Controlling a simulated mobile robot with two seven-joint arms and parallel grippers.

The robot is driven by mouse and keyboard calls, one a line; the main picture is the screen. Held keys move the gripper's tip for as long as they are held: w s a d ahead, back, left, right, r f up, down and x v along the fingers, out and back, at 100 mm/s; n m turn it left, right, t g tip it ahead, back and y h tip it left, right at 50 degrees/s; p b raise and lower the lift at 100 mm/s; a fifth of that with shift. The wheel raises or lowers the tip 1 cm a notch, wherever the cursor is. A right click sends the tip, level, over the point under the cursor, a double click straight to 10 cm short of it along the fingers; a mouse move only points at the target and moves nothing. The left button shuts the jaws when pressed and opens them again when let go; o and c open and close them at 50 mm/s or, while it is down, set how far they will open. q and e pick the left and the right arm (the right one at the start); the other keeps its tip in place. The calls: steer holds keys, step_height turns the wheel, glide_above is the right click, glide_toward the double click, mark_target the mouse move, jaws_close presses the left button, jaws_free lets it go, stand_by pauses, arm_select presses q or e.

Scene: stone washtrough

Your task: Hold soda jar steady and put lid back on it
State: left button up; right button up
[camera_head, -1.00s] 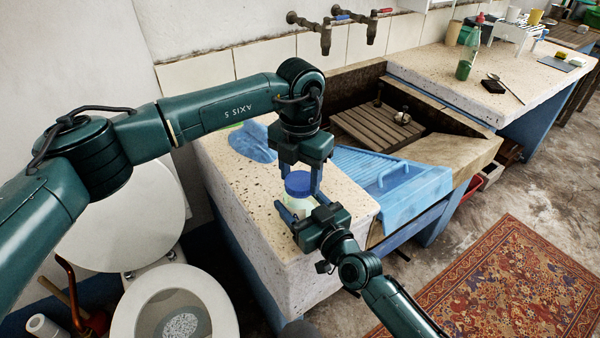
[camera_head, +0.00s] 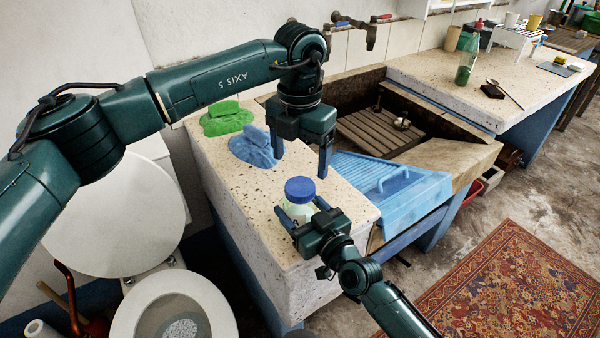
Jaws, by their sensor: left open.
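The soda jar (camera_head: 297,212), pale and see-through, stands on the speckled stone ledge near its front right corner. The blue lid (camera_head: 299,187) sits on top of the jar and looks about level; I cannot tell how tightly it is seated. My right gripper (camera_head: 304,211) has its fingers on either side of the jar's body and is shut on it, hiding part of its lower front. My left gripper (camera_head: 301,160) is open and empty, pointing down above and behind the lid, apart from it.
A blue cloth (camera_head: 256,147) and a green cloth (camera_head: 226,119) lie on the ledge behind the jar. A blue washboard-like piece (camera_head: 385,183) sits to the right by the stone trough (camera_head: 460,150). A toilet (camera_head: 172,310) stands at the lower left.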

arm_select(q)
step_height(320, 180, up, 6)
steer(key=shift+f, duration=0.1)
arm_select(e)
steer(key=o, duration=2)
steer(key=shift+c, duration=0.2)
steer(key=v, duration=1.3)
steer(key=shift+s, duration=0.1)
